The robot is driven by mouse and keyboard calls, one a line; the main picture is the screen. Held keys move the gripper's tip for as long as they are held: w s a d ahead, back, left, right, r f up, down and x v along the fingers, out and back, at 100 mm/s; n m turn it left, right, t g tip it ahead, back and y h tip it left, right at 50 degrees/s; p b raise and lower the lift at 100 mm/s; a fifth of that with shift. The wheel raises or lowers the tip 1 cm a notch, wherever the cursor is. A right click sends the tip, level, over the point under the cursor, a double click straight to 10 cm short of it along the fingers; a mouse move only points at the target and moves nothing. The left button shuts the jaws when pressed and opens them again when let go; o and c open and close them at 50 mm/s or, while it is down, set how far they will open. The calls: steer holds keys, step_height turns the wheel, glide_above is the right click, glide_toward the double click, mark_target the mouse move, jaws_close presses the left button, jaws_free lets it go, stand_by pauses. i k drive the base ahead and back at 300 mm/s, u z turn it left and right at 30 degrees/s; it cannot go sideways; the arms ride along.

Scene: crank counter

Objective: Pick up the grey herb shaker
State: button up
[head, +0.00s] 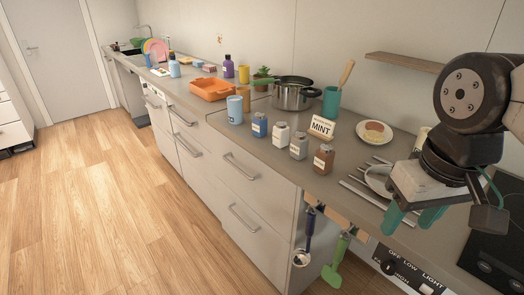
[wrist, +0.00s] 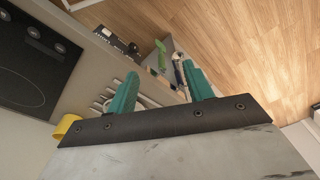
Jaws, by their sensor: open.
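The grey herb shaker (head: 299,147) stands upright on the counter in the head view, in a row of small shakers near the front edge. It is between a whiter shaker (head: 281,136) and a brown shaker (head: 323,159). My gripper (head: 411,217) is at the right of the head view, well apart from the shaker, above the counter by the cutlery. Its green fingers are spread with nothing between them. In the wrist view the open fingers (wrist: 161,75) point down past the counter edge. I cannot make out the grey shaker there.
A blue shaker (head: 259,126) and a light blue mug (head: 235,109) extend the row leftward. A MINT card (head: 321,129) stands behind the shakers. A pot (head: 295,95), a teal utensil holder (head: 331,103) and a plate (head: 374,132) are further back. Cutlery (head: 367,193) lies between shakers and gripper.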

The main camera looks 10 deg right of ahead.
mark_target(299, 143)
steer(key=u, duration=2.1)
steer(key=i, duration=2.9)
steer(key=z, duration=3.5)
